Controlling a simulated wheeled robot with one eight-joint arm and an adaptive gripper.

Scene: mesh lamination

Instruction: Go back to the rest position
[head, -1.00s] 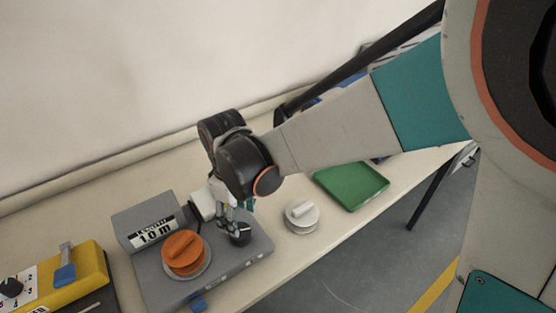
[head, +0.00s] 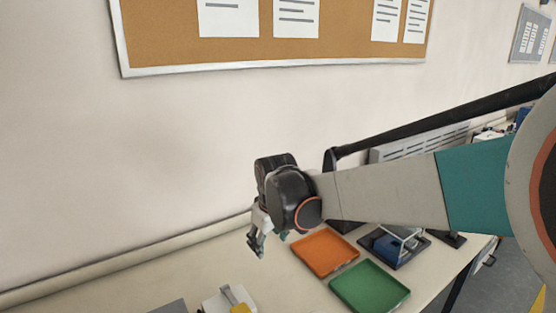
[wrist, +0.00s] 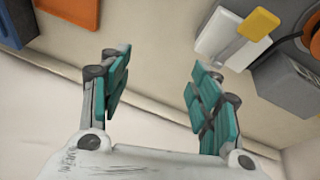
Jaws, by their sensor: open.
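My gripper (head: 257,246) hangs above the bench beside the wall in the head view, left of the orange tray. In the wrist view my gripper (wrist: 160,85) shows its two teal-padded fingers wide apart, with nothing between them. My arm reaches in from the right of the head view.
An orange tray (head: 325,252) and a green tray (head: 370,287) lie on the bench (head: 277,283). A white device with a yellow lever (head: 232,297) stands at the bottom; it also shows in the wrist view (wrist: 240,38). A dark framed stand (head: 395,245) is behind the trays. A corkboard hangs above.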

